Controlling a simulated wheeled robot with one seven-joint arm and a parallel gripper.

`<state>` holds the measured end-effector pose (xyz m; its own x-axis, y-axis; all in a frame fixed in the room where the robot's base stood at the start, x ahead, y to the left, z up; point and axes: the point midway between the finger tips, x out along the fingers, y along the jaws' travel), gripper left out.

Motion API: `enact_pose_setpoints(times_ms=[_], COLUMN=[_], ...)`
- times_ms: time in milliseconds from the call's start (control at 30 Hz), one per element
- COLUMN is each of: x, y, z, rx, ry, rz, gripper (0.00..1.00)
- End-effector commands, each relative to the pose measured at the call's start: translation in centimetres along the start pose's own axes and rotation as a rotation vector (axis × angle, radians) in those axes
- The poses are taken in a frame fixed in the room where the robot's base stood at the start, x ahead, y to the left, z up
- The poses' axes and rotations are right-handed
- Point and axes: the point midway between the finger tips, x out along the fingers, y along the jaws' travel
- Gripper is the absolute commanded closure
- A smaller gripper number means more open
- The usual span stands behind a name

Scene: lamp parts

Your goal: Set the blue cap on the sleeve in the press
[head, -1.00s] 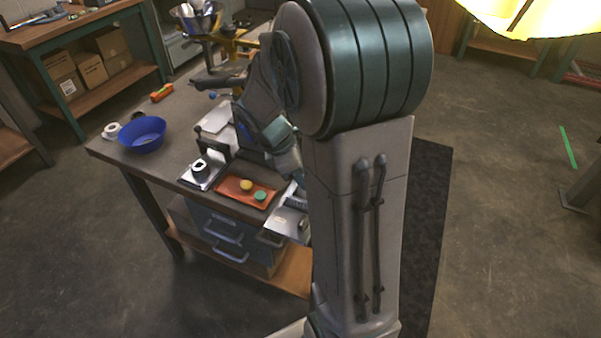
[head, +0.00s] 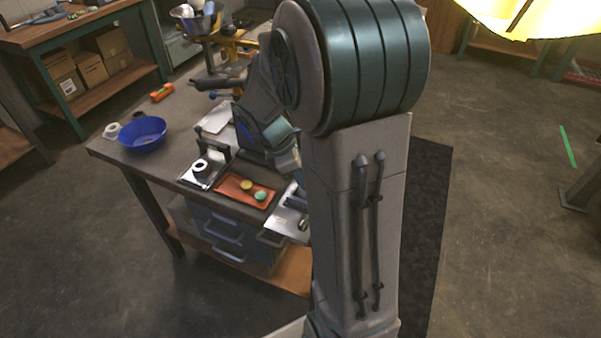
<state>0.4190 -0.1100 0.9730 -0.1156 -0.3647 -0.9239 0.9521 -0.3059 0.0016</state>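A pale ring-shaped part with a dark centre, which looks like the sleeve (head: 201,166), stands on a metal plate at the left front of the bench. The dark upright frame just behind it seems to be the press (head: 230,143). I cannot make out a blue cap; an orange tray (head: 232,193) to the right holds a yellow cap (head: 246,185) and a green cap (head: 260,195). My gripper (head: 297,202) is mostly hidden by my own arm, right of the tray. Its fingers and anything between them cannot be made out.
A blue bowl (head: 142,136) and a white roll (head: 112,131) sit at the bench's left end. An orange tool (head: 161,93) lies behind them. A metal plate (head: 284,224) juts out at the front right. Drawers (head: 225,235) hang below.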

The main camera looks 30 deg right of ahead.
Motion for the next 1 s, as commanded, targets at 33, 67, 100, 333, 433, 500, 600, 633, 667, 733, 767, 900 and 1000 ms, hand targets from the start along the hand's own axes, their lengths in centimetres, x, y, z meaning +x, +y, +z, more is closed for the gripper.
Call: enact_pose_setpoints(times_ms=[33, 67, 100, 333, 433, 500, 600, 633, 667, 733, 767, 900, 1000], x=[0.16, 0.22, 0.14, -0.06, -0.2, -0.26, -0.27, -0.26, -0.25, -0.24, -0.24, -0.24, -0.24], y=[-0.01, -0.01, -0.01, 0.0, 0.0, 0.0, 0.0, 0.0, 0.0, 0.0, 0.0, 0.0, 0.01], z=[-0.07, -0.09, -0.06, 0.03, 0.08, 0.11, 0.12, 0.11, 0.11, 0.1, 0.1, 0.1, 0.1], rx=[0.0, 0.0, 0.0, 0.0, 0.0, 0.0, 0.0, 0.0, 0.0, 0.0, 0.0, 0.0, 0.0], ry=[0.0, 0.0, 0.0, 0.0, 0.0, 0.0, 0.0, 0.0, 0.0, 0.0, 0.0, 0.0, 0.0], rz=[-0.001, -0.001, 0.0, 0.0, 0.0, 0.0, 0.0, 0.0, 0.0, 0.0, 0.0, 0.0, 0.0], gripper=[0.92, 0.92, 0.92, 0.92, 0.92, 0.92, 0.92, 0.92, 0.92, 0.92, 0.92, 0.45, 0.45])
